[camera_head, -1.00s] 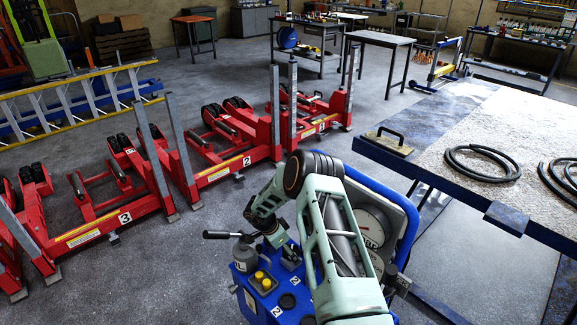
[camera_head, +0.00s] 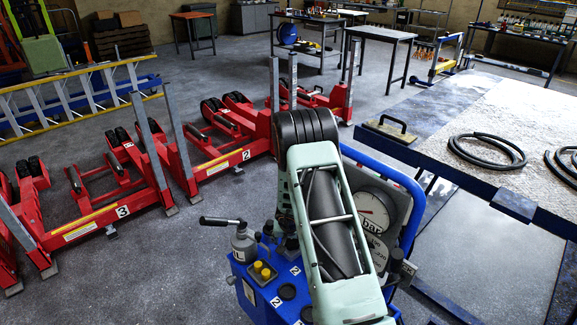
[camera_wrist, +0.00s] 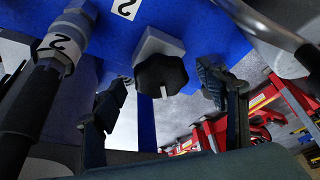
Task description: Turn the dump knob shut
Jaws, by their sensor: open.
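The dump knob (camera_wrist: 161,76) is a black lobed knob on a pale grey block, at the upper middle of the wrist view. It sits on the blue pump unit (camera_head: 243,268), which also fills the top of the wrist view (camera_wrist: 215,35). My gripper (camera_wrist: 163,82) is open, with one dark finger to the left of the knob and the other to the right. Gaps show between the fingers and the knob, and nothing is held. In the head view my arm hides the gripper and the knob.
A hose fitting (camera_wrist: 58,52) with a "2" label is close left of my gripper. The pump unit carries a pressure gauge (camera_head: 372,212), a black-tipped lever (camera_head: 222,221) and yellow buttons (camera_head: 262,270). A table (camera_head: 430,152) stands to the right, red jacks (camera_head: 100,215) to the left.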

